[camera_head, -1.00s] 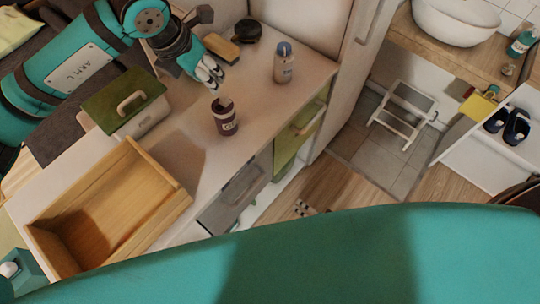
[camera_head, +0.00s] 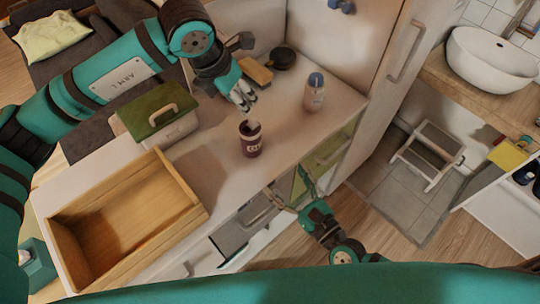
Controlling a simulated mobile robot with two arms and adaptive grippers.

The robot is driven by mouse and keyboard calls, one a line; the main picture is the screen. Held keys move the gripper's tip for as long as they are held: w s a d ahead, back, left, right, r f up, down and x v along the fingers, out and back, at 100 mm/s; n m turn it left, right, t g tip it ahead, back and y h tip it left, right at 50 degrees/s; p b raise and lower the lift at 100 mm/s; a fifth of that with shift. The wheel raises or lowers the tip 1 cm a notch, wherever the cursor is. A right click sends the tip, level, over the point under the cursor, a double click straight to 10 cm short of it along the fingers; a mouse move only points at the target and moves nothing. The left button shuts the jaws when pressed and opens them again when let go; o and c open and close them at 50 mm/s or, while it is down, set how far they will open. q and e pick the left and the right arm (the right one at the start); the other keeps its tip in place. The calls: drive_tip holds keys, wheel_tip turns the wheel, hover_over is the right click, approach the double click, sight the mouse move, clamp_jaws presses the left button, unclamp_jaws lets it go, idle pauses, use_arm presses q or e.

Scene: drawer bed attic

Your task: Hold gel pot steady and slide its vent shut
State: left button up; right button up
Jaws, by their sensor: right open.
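The gel pot appears to be the dark purple cup (camera_head: 251,143) with a pale label, upright on the white counter. Its vent is too small to make out. My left gripper (camera_head: 246,106) hangs just above and behind the pot's rim, pointing down at it; a gap to the pot cannot be judged, and its finger opening is unclear. My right gripper (camera_head: 290,192) is open and empty, with its fingers spread, in front of the counter's front edge and lower than the pot in the picture.
A blue-capped bottle (camera_head: 315,94) stands right of the pot. A green-lidded box (camera_head: 157,112) and an empty wooden drawer box (camera_head: 180,189) are to the left. A black round pan (camera_head: 283,58) lies behind. Counter around the pot is mostly clear.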

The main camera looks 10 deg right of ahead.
sight(253, 118)
drive_tip(key=x, duration=1.6)
drive_tip(key=shift+f, duration=0.1)
drive_tip(key=c, duration=1.3)
use_arm(q)
drive_tip(key=shift+o, duration=0.6)
use_arm(e)
drive_tip(key=shift+c, duration=0.2)
drive_tip(key=shift+a, duration=0.1)
use_arm(q)
wheel_tip(253, 118, up, 2)
drive_tip(key=w+d+m+g+y, duration=0.2)
drive_tip(key=w+d+g+y, duration=0.1)
wheel_tip(253, 118, down, 12)
drive_tip(key=shift+s+a+r, duration=0.1)
drive_tip(key=shift+r, duration=0.05)
